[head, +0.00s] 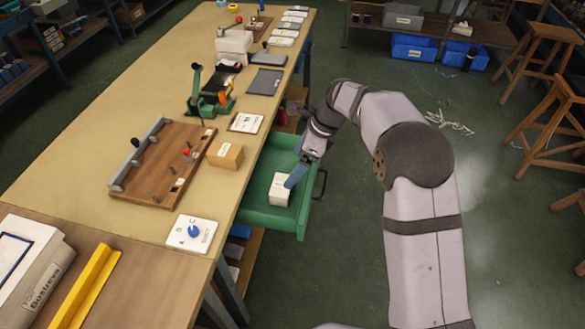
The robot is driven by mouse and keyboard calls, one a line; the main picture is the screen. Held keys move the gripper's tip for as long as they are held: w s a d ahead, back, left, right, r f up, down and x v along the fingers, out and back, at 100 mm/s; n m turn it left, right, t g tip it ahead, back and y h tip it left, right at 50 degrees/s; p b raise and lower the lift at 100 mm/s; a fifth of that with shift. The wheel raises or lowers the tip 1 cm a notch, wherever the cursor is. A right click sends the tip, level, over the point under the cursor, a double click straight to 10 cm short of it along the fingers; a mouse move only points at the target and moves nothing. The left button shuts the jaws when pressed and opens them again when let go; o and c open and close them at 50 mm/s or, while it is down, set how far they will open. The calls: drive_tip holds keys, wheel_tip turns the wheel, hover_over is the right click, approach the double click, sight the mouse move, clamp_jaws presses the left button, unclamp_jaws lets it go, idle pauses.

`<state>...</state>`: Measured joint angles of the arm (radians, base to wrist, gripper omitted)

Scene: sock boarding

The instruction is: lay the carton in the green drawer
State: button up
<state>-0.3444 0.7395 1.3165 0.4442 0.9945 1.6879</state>
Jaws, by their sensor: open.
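The green drawer (257,217) is pulled out from the side of the long workbench. A small white carton (279,197) is inside the drawer, towards its near end, and appears to rest on the drawer floor. My gripper (290,184) reaches down into the drawer with its blue fingertips at the carton's upper right side. It is open; whether a finger touches the carton I cannot tell. The far finger and part of the carton's right side are hidden by the gripper.
A tan box (225,155), a wooden board with a grey rail (160,165) and a white card with a blue knob (190,234) are on the workbench (110,130) beside the drawer. The drawer's dark handle (321,185) sticks out right. The rest of the drawer looks empty.

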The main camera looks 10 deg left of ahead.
drive_tip(key=shift+r, duration=0.15)
drive_tip(key=s+d+f+n+h, duration=0.1)
drive_tip(key=s+d+n+h, duration=0.3)
drive_tip(key=s+d+n, duration=1.4)
drive_tip(key=s+d, duration=0.8)
drive_tip(key=d, duration=0.1)
drive_tip(key=shift+f, duration=0.2)
